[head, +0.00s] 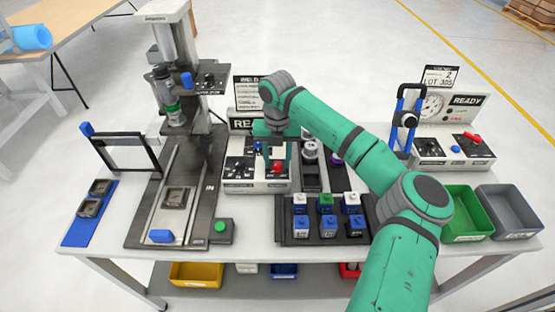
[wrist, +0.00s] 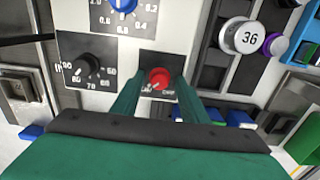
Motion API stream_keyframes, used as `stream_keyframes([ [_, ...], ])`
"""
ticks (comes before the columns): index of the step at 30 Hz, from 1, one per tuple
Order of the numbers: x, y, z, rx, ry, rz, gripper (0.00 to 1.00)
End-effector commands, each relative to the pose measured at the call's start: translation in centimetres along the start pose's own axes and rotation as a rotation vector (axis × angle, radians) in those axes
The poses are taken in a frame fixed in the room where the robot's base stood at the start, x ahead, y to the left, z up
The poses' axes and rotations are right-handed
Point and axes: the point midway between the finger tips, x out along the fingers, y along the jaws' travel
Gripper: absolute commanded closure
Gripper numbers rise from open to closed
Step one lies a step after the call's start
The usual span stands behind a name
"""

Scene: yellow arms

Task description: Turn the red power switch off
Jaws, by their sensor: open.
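The red power switch (wrist: 160,78) is a round red knob on a dark plate at the lower right of a white control panel (wrist: 75,20). In the head view the red switch (head: 277,167) shows at the panel's right front, partly behind my gripper. My gripper (head: 277,156) is open above the panel and points down. In the wrist view its two green fingers (wrist: 158,88) stand to the left and right of the red knob. I cannot tell whether they touch it or how deep they reach.
A black dial (wrist: 88,66) and a blue knob (wrist: 123,4) share the panel. A press (head: 175,110) stands to the left. A black tray (head: 327,232) of small blocks lies in front right.

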Motion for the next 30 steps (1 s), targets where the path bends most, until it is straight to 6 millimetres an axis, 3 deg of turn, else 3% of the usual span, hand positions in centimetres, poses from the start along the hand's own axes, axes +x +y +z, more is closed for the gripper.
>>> stream_keyframes([
  [6,0.01,0.02,0.0,0.0,0.0,0.0,0.62],
  [11,0.0,-0.03,0.01,0.001,0.0,0.0,1.0],
  [21,-0.06,-0.12,0.04,-0.029,-0.001,-0.001,1.0],
  [30,-0.11,-0.18,0.07,-0.205,-0.002,-0.002,1.0],
])
